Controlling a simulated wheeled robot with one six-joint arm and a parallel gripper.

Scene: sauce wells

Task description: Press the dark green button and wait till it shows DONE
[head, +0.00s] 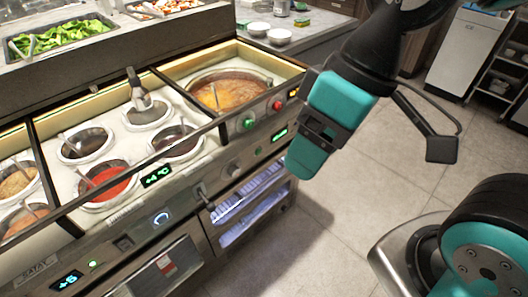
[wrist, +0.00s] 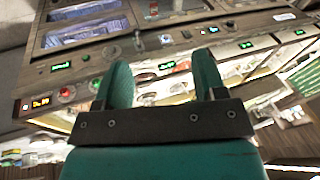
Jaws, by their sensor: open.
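A round green button (head: 249,123) sits on the counter's front panel, left of a red button (head: 277,105). A smaller dark green spot (head: 258,151), perhaps a button, is lower on the panel; I cannot tell which is the dark green one. A green-lit display (head: 280,133) is right of it, its text too small to read. My gripper (head: 322,125) is open and empty, right of the panel and apart from it in the head view. In the wrist view its two teal fingers stand apart, with the green button (wrist: 95,85) and red button (wrist: 67,94) to their left.
The counter holds wells with sauces and a large soup pot (head: 230,90) behind a long rail. A ladle handle (head: 137,85) stands up from one well. A small orange display (head: 293,93) is near the red button. The tiled floor (head: 350,200) to the right is clear.

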